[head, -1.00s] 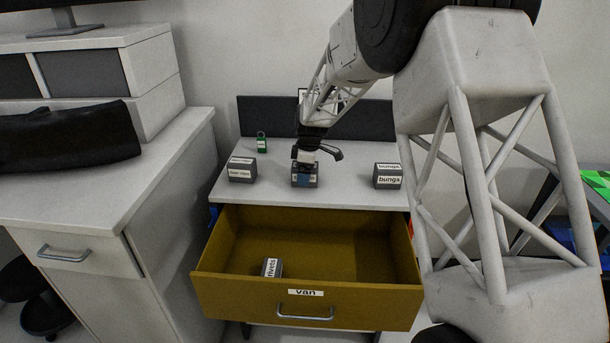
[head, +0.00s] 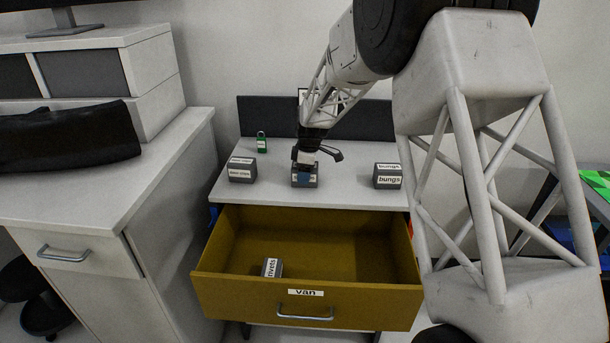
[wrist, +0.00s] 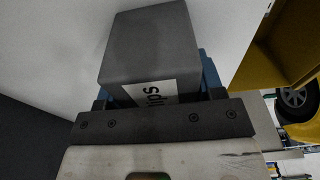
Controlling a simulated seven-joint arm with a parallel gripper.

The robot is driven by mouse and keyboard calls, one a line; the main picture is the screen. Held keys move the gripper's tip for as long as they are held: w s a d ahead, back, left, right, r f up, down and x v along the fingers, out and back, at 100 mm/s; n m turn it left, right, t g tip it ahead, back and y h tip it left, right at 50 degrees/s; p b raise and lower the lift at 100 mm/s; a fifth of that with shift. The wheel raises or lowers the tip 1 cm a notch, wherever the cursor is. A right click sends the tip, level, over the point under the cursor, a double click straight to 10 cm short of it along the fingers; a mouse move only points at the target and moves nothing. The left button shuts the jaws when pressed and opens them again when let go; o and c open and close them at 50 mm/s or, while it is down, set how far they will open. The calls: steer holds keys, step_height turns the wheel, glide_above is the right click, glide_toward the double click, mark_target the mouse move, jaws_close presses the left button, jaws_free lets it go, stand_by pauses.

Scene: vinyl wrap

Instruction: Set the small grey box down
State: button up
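The small grey box (head: 312,182) is at the top of the white cabinet, between two other grey boxes. I cannot tell whether its underside touches the surface.
A box labelled "bungs" (head: 388,170) stands right, another labelled box (head: 236,170) left, with a green padlock-like item (head: 262,145) behind. The open yellow drawer (head: 235,288), labelled "van", holds a "rivets" box (head: 271,267). Cabinet top (head: 345,195) is clear between boxes.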

steer(key=c, duration=0.3)
steer(key=shift+r, duration=0.1)
steer(key=shift+r, duration=1.85)
steer(key=shift+s+r, duration=0.15)
steer(key=shift+s, duration=0.1)
steer(key=s+d, duration=0.1)
steer(key=s, duration=0.4)
steer(key=s+d+r, duration=0.1)
steer(key=s+d, duration=0.1)
steer(key=s, duration=0.3)
steer(key=s+d, duration=0.1)
steer(key=s, duration=0.3)
steer(key=shift+s+d+r, duration=0.15)
steer(key=shift+s+d, duration=0.1)
steer(key=shift+s, duration=0.15)
